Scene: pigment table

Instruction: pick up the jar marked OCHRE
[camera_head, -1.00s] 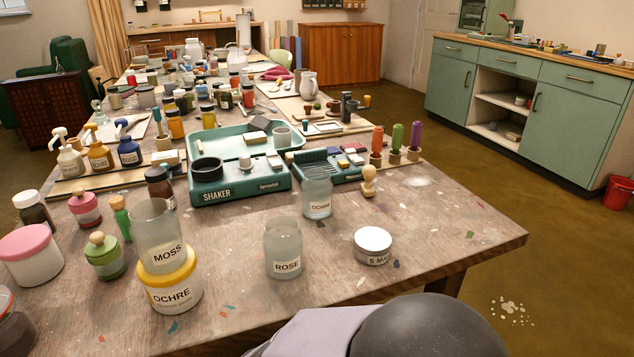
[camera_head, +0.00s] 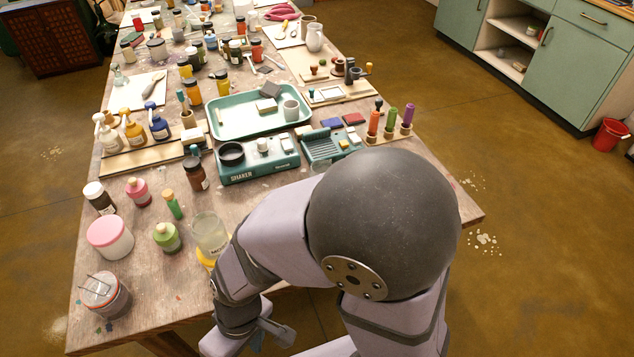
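A clear glass jar marked MOSS (camera_head: 210,232) stands at the front of the table, left of my arm. Below it a sliver of yellow lid (camera_head: 206,262) shows; earlier this yellow-lidded jar read OCHRE, with the MOSS jar on top. Its body and label are now mostly hidden by my arm. A grey wedge-shaped part near the bottom edge may be my gripper (camera_head: 270,331). It is apart from the jars in the picture, and its opening cannot be made out.
A pink-lidded jar (camera_head: 110,238), a green jar (camera_head: 167,237) and a jar with wire on top (camera_head: 104,295) stand to the left. The SHAKER unit (camera_head: 258,170) and a teal tray (camera_head: 222,128) lie behind. My arm covers the table's front right.

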